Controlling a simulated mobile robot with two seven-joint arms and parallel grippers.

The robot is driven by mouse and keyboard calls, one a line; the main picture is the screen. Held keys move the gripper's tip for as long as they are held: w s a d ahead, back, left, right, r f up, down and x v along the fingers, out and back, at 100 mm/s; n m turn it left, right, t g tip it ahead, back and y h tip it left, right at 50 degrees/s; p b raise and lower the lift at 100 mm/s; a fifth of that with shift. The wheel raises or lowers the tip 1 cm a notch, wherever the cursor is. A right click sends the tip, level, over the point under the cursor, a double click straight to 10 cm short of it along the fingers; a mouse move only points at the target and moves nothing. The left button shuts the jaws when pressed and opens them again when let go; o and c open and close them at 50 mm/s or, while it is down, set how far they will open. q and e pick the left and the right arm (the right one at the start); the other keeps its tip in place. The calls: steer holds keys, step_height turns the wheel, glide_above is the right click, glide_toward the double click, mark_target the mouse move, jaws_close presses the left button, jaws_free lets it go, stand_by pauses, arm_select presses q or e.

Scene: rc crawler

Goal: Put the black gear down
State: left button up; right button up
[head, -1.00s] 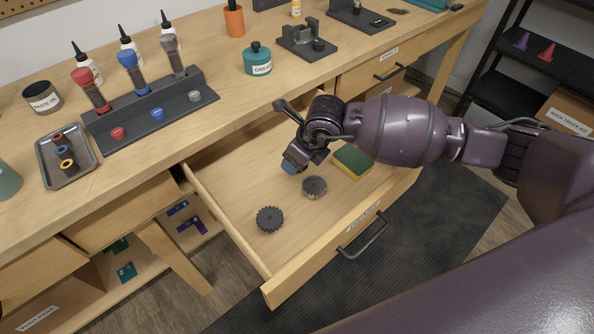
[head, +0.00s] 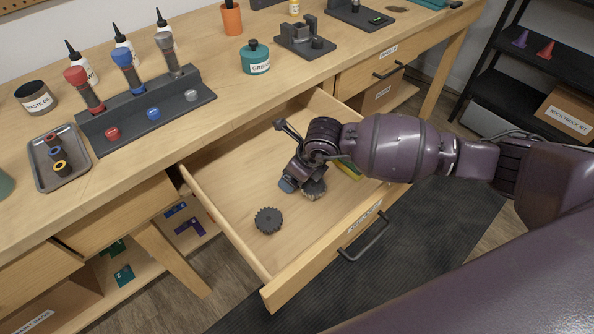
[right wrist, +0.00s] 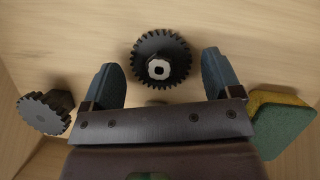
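My right gripper (head: 302,187) reaches down into the open drawer (head: 225,200). In the right wrist view the gripper (right wrist: 158,85) is open, with a blue-grey finger on each side of a dark gear with a pale hub (right wrist: 160,58). Gaps show between this gear and both fingers. In the head view the same gear (head: 315,190) is partly hidden beneath the gripper. A second gear, plain black (head: 268,221), lies apart on the drawer floor to the left; it also shows in the right wrist view (right wrist: 42,113). My left gripper is not in view.
A yellow and green sponge (head: 349,170) lies in the drawer just right of the gripper, partly hidden by it. The drawer front with its handle (head: 364,240) bounds the near side. The drawer floor left of the gears is clear. A screwdriver rack (head: 150,110) stands on the bench.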

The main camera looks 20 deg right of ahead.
steer(key=shift+s+d+r, duration=0.1)
steer(key=shift+s+r, duration=0.05)
steer(key=shift+r, duration=0.45)
steer(key=p+v, duration=0.2)
steer(key=v, duration=0.8)
steer(key=shift+f, duration=0.1)
steer(key=shift+s+d+r+p, duration=0.1)
steer(key=shift+s+r+p, duration=0.1)
steer(key=shift+r+p, duration=0.15)
steer(key=shift+r, duration=0.1)
